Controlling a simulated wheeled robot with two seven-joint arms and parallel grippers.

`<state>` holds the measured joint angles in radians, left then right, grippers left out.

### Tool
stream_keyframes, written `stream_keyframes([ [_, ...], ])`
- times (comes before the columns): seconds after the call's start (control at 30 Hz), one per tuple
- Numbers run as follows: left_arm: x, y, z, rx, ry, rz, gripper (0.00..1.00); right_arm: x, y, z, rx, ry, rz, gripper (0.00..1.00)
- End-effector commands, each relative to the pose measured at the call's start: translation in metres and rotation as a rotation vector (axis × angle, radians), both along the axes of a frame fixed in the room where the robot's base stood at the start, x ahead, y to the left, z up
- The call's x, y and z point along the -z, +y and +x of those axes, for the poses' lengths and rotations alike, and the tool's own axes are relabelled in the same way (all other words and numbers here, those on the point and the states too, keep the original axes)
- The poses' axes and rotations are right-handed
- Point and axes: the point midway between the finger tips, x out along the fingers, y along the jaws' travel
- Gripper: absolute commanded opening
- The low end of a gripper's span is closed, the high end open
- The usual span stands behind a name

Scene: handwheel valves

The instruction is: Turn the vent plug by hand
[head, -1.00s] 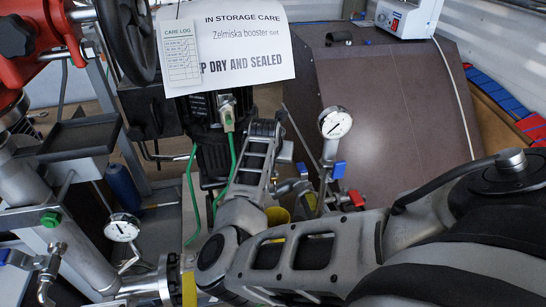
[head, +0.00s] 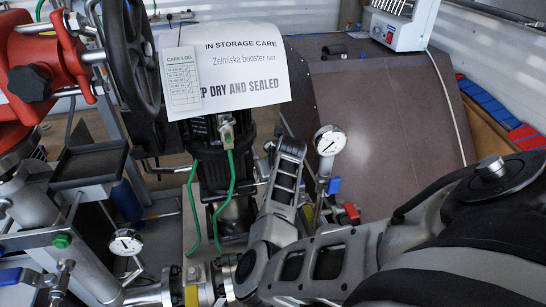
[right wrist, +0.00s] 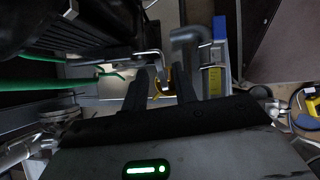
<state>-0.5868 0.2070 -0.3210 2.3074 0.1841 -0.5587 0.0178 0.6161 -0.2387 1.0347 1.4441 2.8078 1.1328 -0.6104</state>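I cannot say for sure which part is the vent plug. A green plug-like cap (head: 61,241) sits on the steel pipework at lower left in the head view. My right arm crosses the head view from the right and bends upward beside the dark pump; its gripper cannot be made out there. In the right wrist view my right gripper (right wrist: 160,88) has its two dark fingers apart, with nothing clearly held. A bent grey rod (right wrist: 151,54) and a yellow-and-black part show just beyond and between the fingertips. My left gripper is not in view.
A black handwheel (head: 133,55) and red valve body (head: 40,62) stand at left. A paper sign (head: 228,70) hangs above the pump. A pressure gauge (head: 329,140) rises beside my arm; another gauge (head: 126,243) is lower left. A grey elbow pipe (right wrist: 188,37) is close to the fingers.

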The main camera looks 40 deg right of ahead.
Motion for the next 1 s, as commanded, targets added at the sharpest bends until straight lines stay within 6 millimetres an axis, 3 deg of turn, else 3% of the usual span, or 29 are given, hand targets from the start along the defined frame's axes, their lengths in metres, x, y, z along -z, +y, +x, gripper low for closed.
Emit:
stream_keyframes([
  [0.1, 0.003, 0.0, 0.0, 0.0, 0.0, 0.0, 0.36, 0.002, 0.0, 0.0, -0.075, 0.001, 0.001, 0.28],
  [0.43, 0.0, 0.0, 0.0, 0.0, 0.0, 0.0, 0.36, -0.003, 0.0, 0.0, -0.079, 0.0, 0.001, 0.28],
  [1.0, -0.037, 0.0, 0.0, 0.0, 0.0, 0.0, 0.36, -0.051, 0.001, 0.001, -0.077, -0.001, 0.002, 0.28],
])
